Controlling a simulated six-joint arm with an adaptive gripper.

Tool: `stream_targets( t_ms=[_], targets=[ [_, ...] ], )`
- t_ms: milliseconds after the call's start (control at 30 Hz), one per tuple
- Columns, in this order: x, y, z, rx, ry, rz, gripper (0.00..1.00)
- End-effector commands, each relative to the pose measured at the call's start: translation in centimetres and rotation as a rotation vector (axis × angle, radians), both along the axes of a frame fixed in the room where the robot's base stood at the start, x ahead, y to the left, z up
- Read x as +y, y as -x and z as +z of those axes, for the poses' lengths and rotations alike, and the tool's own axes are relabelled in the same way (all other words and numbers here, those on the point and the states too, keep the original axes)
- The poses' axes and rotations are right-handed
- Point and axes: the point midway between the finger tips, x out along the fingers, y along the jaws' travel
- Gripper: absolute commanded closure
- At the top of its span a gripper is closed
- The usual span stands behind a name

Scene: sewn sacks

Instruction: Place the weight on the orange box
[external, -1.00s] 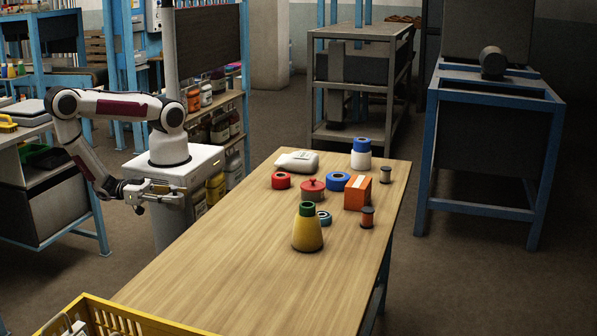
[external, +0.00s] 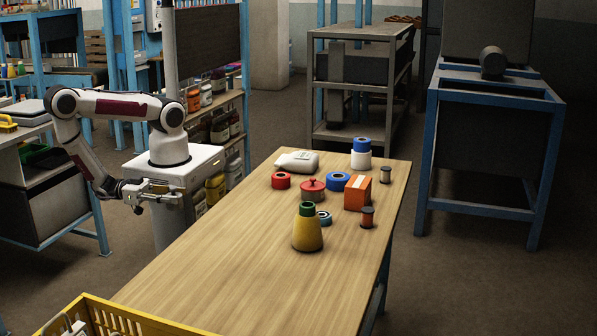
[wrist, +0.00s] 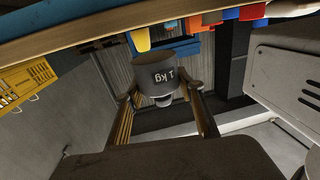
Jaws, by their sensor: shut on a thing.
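The weight (wrist: 157,76) is a dark grey cylinder marked "1 kg", seen in the wrist view between the two fingers of my gripper (wrist: 162,92). My gripper is shut on it. In the external view my gripper (external: 168,193) is off the table's left side, in front of my pedestal, and the weight is hard to make out there. The orange box (external: 354,195), with a pale strip on top, stands near the table's right edge, well to the right of my gripper. Its top looks clear.
A white sack (external: 297,161) lies farther back. The table's near part is clear; a yellow crate (external: 130,318) is at bottom left.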

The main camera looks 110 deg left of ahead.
Motion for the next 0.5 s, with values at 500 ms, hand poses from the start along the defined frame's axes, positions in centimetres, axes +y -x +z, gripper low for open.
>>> stream_targets(
  t_ms=[500],
  targets=[
    [-0.3,-1.6,0.3,-0.002,-0.002,0.026,1.00]
  ],
)
